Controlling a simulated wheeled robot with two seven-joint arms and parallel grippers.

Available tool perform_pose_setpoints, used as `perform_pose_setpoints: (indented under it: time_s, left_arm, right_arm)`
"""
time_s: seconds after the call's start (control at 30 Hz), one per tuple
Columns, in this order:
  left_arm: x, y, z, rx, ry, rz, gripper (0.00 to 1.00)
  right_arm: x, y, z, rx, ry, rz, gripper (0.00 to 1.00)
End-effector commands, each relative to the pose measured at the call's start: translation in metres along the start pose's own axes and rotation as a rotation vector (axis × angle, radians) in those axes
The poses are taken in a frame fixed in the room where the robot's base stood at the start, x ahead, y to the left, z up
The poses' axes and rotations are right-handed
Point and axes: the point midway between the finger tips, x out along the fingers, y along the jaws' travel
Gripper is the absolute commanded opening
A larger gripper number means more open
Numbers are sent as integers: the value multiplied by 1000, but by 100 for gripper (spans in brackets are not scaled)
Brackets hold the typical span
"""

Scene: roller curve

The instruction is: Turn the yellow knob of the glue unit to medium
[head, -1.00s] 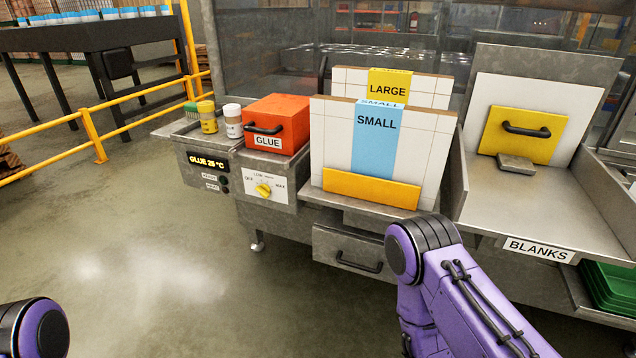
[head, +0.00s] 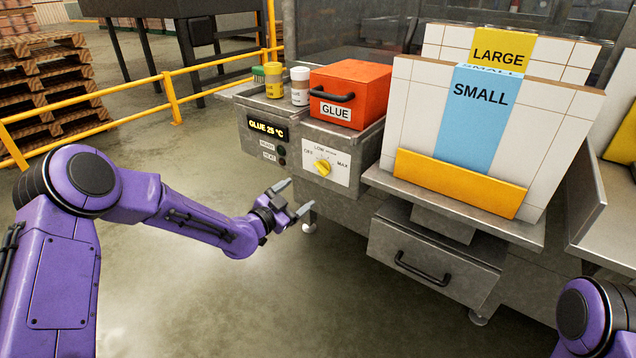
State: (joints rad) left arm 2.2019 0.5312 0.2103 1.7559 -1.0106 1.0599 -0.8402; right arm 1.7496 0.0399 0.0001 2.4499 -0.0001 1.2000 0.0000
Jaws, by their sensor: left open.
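The yellow knob (head: 323,167) sits on a white dial plate (head: 326,180) on the front of the glue unit (head: 262,157). The plate reads OFF, LOW, a small word too fine to read clearly, and MAX. The knob's pointer looks turned up and to the left, toward OFF or LOW; I cannot tell exactly. A display (head: 262,127) reads GLUE 25 °C. My left gripper (head: 294,197) is open and empty, in front of the unit, below and left of the knob and apart from it. Of my right arm only a purple joint shows at the lower right; its gripper is out of view.
An orange GLUE box (head: 350,93) and several small jars stand on top of the unit. To the right are SMALL (head: 478,125) and LARGE (head: 500,50) boards above a drawer (head: 432,262). A yellow railing (head: 85,110) runs at the left. The floor in front is clear.

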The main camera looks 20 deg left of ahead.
Motion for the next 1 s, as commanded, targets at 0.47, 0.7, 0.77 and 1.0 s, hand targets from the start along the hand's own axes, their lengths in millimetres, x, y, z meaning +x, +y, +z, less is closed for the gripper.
perform_pose_setpoints:
  time_s: [0.47,0.7,0.77,1.0]
  left_arm:
    - [84,-17,-15,75,43,-14,81]
    - [108,-18,-16,73,42,-13,81]
    - [109,-17,-16,72,42,-12,81]
    - [109,-17,-16,71,42,-12,65]
  right_arm:
    - [2,0,1,0,0,0,43]
    - [3,0,1,0,0,0,43]
    - [3,0,1,0,0,0,43]
    - [3,0,1,0,0,0,43]
